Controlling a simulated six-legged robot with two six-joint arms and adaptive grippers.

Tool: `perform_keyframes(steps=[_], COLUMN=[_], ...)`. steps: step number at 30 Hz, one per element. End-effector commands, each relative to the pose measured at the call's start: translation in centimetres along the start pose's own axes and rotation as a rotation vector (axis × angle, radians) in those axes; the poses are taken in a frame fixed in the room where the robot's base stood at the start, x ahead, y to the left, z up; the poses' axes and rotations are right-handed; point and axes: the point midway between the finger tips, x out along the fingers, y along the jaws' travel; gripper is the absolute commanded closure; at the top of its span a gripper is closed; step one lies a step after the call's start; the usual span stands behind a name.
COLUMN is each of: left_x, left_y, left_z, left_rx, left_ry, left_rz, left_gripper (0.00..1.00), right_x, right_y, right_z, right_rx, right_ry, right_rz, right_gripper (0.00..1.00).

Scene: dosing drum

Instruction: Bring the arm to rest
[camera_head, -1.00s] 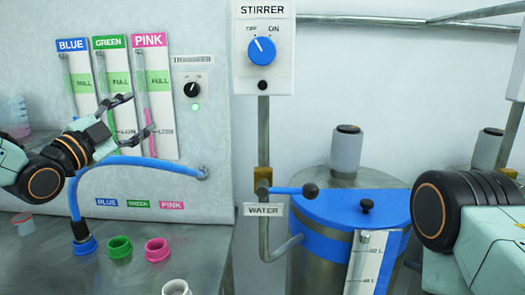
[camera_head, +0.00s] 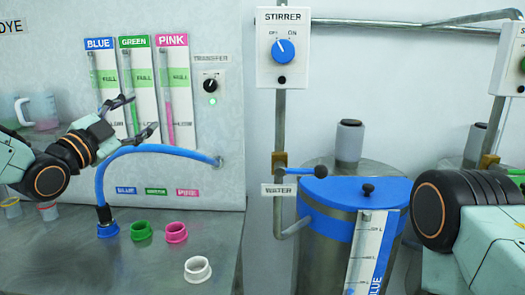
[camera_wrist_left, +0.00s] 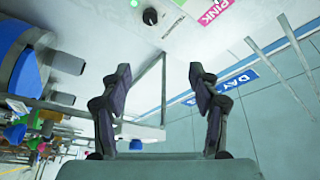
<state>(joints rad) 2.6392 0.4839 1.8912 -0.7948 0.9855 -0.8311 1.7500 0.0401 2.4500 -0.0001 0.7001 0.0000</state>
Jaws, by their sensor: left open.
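My left gripper (camera_head: 136,117) is open and empty in the head view. It is raised in front of the blue, green and pink level gauges, above the blue hose (camera_head: 160,150). In the left wrist view its two dark fingers (camera_wrist_left: 158,95) stand wide apart with nothing between them. My right arm (camera_head: 465,215) shows at the right of the head view, but its gripper is out of the picture.
The hose runs from the wall panel to the blue port (camera_head: 108,230). Green (camera_head: 141,230), pink (camera_head: 176,232) and white (camera_head: 197,269) rings are on the metal table (camera_head: 140,275). A blue-lidded drum (camera_head: 355,190) stands under the stirrer switch (camera_head: 283,50).

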Motion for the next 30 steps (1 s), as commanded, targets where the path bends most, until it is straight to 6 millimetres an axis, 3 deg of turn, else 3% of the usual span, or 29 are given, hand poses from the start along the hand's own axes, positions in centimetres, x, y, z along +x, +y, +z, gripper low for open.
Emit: perform_keyframes(steps=[4, 7, 14, 23, 30], left_x=[-0.4, -1.1, -4.7, -15.1, -26.6], left_y=[1.1, 3.2, 12.5, 28.4, 39.0], left_z=[1.5, 2.5, 6.7, 12.1, 14.1], left_rx=[-0.194, -0.350, -0.661, -0.982, -1.100], left_ry=[-0.076, -0.151, -0.388, -0.826, -1.194], left_rz=[0.007, 0.024, 0.101, 0.201, 0.257], left_gripper=[0.38, 0.38, 0.38, 0.38, 0.38], right_x=[0.0, 0.1, 0.9, 2.5, 4.0], right_y=[0.0, 0.0, 0.0, 0.0, 0.0], right_z=[0.0, 0.0, 0.0, 0.0, 0.0], right_rx=[0.000, 0.000, 0.000, 0.000, 0.000], right_ry=[0.000, 0.000, 0.000, 0.000, 0.000], right_rz=[0.000, 0.000, 0.000, 0.000, 0.000], right_gripper=[0.48, 0.48, 0.48, 0.48, 0.48])
